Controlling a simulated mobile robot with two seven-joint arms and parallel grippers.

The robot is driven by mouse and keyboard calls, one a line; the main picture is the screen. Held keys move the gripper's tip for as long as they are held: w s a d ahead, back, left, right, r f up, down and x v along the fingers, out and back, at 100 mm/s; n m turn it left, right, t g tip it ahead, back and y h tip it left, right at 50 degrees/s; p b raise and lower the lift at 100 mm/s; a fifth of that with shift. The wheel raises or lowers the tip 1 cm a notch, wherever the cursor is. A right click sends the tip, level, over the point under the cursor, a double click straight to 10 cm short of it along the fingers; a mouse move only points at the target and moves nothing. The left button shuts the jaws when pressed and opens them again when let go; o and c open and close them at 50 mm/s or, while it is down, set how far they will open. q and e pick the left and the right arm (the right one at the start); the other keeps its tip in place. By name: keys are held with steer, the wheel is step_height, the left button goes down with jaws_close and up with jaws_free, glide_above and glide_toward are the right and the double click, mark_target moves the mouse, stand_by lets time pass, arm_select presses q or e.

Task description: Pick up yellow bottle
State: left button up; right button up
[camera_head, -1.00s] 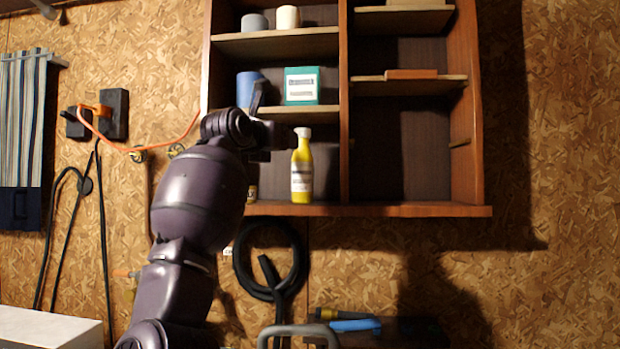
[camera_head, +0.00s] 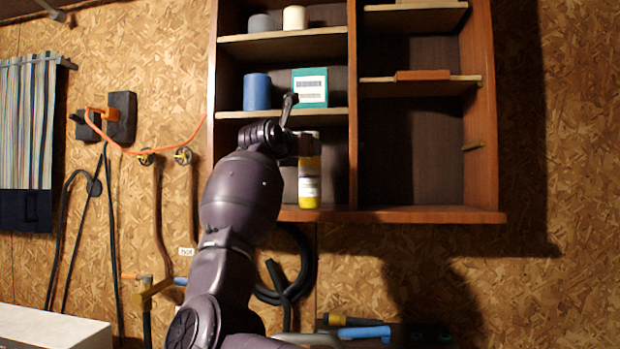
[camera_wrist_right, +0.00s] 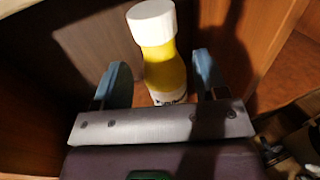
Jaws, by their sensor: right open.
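The yellow bottle (camera_head: 309,187) stands upright on the bottom shelf of the wall cabinet, in its left column. Its body is yellow with a pale label; its white cap shows in the right wrist view, with the yellow body (camera_wrist_right: 165,76) below it. My right gripper (camera_wrist_right: 160,65) is open, with one blue-grey finger on each side of the bottle. I cannot tell whether either finger touches it. In the head view my right arm's wrist and gripper (camera_head: 300,143) cover the bottle's upper part. My left gripper is not in view.
The wooden cabinet (camera_head: 430,214) has a divider just right of the bottle. On the shelf above stand a blue cup (camera_head: 257,92) and a green box (camera_head: 310,86), close over my gripper. The right column's lower compartment (camera_head: 412,150) is empty.

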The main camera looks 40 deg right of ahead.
steer(key=p+x, duration=0.1)
steer(key=x, duration=0.3)
steer(key=shift+d, duration=0.1)
steer(key=shift+r, duration=0.1)
jaws_close()
